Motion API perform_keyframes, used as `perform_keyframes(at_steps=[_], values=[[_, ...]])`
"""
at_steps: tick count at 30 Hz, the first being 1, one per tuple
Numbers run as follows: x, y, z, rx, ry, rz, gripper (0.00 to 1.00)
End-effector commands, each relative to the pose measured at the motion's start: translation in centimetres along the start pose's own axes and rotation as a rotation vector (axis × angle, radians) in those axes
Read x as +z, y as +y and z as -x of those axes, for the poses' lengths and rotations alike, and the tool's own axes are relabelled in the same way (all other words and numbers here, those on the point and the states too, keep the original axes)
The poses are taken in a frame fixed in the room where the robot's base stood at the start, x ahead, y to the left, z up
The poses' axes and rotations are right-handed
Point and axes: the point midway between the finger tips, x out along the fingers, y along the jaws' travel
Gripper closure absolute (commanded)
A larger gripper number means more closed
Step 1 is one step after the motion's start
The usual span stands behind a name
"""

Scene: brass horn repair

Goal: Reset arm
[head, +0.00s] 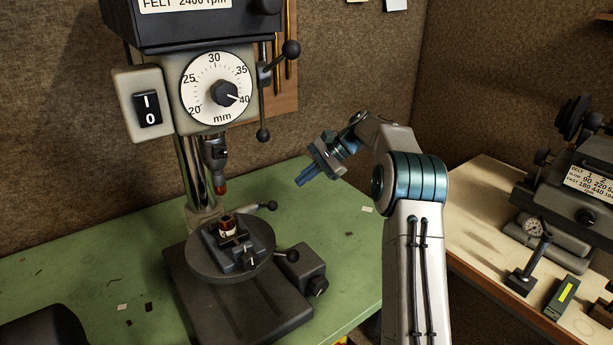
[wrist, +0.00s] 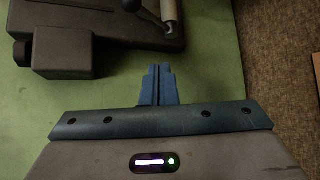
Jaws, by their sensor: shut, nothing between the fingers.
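My arm reaches up in the middle right of the head view and bends over toward the left. My gripper (head: 307,176) hangs in the air above the green bench, to the right of the drill press. Its blue fingers are together with nothing between them. They also show shut in the wrist view (wrist: 157,72), over bare green bench top.
The drill press has a numbered dial (head: 215,88), a switch (head: 147,108) and a round table (head: 228,262) bearing a vise with a small brown part. The green bench (head: 335,245) is mostly clear on the right. A second bench (head: 485,240) at right holds a machine and a dial gauge.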

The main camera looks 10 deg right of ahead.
Motion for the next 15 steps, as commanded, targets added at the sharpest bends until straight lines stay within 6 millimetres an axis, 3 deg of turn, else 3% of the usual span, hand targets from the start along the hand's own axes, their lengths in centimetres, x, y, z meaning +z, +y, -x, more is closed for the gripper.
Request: perform_keyframes(at_steps=[15], values=[[-0.10,-0.38,0.79,0.001,0.001,0.000,1.00]])
